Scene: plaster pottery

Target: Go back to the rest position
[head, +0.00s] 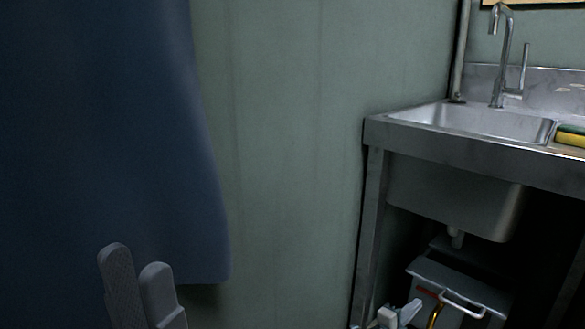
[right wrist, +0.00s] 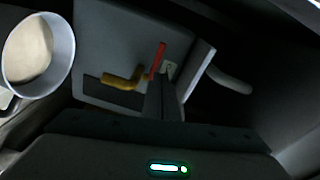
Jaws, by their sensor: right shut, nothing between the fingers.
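My left gripper (head: 137,262) is at the bottom left of the head view, in front of a dark blue cloth. Its two grey fingers stand upright side by side; the angle does not show clearly whether they are apart, and I see nothing held. My right gripper (right wrist: 162,84) shows dark in the middle of the right wrist view, its fingers together and empty. It points toward a grey panel (right wrist: 115,40) with a yellow bent part (right wrist: 122,80) and a red strip (right wrist: 158,58), apparently beyond the fingertips.
A steel sink (head: 470,118) with a tap (head: 503,60) stands at the right, a sponge (head: 572,135) on its edge. A grey box (head: 460,285) sits beneath. A round white container (right wrist: 38,55) with cream contents is at the wrist view's left. A blue cloth (head: 100,130) hangs at left.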

